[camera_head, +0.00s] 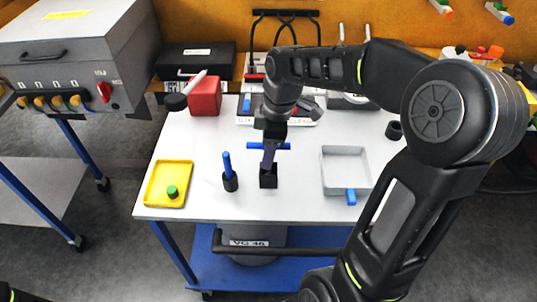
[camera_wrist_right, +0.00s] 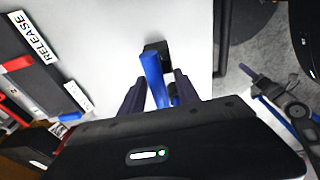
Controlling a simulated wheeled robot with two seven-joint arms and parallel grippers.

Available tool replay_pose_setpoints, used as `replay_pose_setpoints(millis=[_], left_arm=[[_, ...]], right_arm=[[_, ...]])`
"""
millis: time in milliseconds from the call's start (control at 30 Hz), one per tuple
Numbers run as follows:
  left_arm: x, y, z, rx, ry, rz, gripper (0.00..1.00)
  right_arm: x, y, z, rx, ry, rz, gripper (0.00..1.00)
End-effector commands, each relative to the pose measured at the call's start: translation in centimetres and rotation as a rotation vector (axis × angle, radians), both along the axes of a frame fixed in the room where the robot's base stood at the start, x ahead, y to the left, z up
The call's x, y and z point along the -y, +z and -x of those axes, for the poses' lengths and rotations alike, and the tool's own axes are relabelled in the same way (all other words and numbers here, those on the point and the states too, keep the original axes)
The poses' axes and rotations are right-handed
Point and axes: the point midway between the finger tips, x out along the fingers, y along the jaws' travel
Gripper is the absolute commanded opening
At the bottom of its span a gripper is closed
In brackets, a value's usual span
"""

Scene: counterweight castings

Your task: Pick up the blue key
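The blue key (camera_head: 283,146) has a blue crossbar and stands over a small black block (camera_head: 268,182) near the middle of the white table. The block shows at the far end of the key in the right wrist view (camera_wrist_right: 157,47). My right gripper (camera_head: 269,157) reaches down over the key and hides its middle. In the wrist view, the dark purple fingers of the right gripper (camera_wrist_right: 160,88) stand apart on both sides of the blue key (camera_wrist_right: 152,74), with gaps visible. My left gripper is not in view; only a bit of dark arm shows at the lower left.
A blue upright peg (camera_head: 227,163) in a black holder stands left of the key. A yellow tray (camera_head: 157,196) with a green-topped piece lies further left. A grey tray (camera_head: 345,151) and a blue piece (camera_head: 351,196) are at right. A red block (camera_head: 205,96) stands behind.

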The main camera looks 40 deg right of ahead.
Motion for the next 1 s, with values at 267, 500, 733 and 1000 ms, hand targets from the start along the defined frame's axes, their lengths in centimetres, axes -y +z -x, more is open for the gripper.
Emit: replay_pose_setpoints(millis=[267,500,733,1000], left_arm=[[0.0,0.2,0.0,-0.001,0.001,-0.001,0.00],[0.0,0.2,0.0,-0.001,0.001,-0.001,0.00],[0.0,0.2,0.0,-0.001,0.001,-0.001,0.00],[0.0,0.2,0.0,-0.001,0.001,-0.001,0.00]], right_arm=[[-0.2,-1.9,-0.2,0.001,0.001,0.001,0.38],[-0.2,-1.8,-0.2,0.001,0.001,0.001,0.38],[-0.2,-1.8,-0.2,0.001,0.001,0.001,0.38],[-0.2,-1.8,-0.2,0.001,0.001,0.001,0.19]])
